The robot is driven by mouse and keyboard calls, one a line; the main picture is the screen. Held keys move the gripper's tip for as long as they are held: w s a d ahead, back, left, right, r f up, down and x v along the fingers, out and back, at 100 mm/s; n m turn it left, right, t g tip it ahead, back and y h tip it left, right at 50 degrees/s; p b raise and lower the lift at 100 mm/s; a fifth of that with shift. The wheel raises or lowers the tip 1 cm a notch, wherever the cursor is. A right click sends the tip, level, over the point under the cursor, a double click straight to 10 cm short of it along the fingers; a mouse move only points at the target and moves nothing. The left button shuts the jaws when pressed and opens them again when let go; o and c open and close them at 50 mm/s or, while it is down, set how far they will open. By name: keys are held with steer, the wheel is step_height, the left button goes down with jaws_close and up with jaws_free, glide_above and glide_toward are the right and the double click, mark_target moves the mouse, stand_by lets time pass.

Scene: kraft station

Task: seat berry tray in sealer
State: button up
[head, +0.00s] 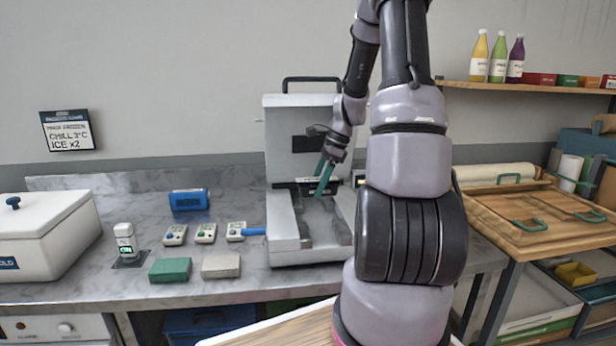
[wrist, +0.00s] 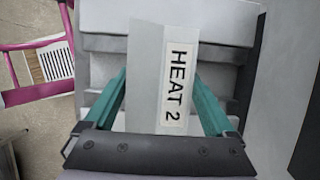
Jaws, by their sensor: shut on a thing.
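The sealer (head: 284,225) is a pale grey machine on the marble counter, with its lid (head: 290,130) raised and a dark channel in its bed. My gripper (head: 323,188) is over the bed, its teal fingers pointing down into the machine. In the wrist view, the fingers of my gripper (wrist: 160,78) close on both sides of a pale block (wrist: 146,80) labelled "HEAT 2". Grey stepped surfaces lie beyond it. I cannot make out berries or a berry tray in either view. Whether the block touches the sealer bed cannot be told.
A white cold box (head: 45,240) stands at the counter's left. A blue device (head: 189,199), several small pale units, a green block (head: 170,270) and a grey block (head: 221,267) lie left of the sealer. Wooden boards (head: 535,215) are at the right.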

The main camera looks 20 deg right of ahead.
steer(key=shift+w+f, duration=0.15)
steer(key=shift+w, duration=0.15)
steer(key=shift+f, duration=4.15)
steer(key=o, duration=1.2)
steer(key=shift+r, duration=4.55)
steer(key=shift+w+r, duration=0.1)
steer(key=shift+w, duration=0.05)
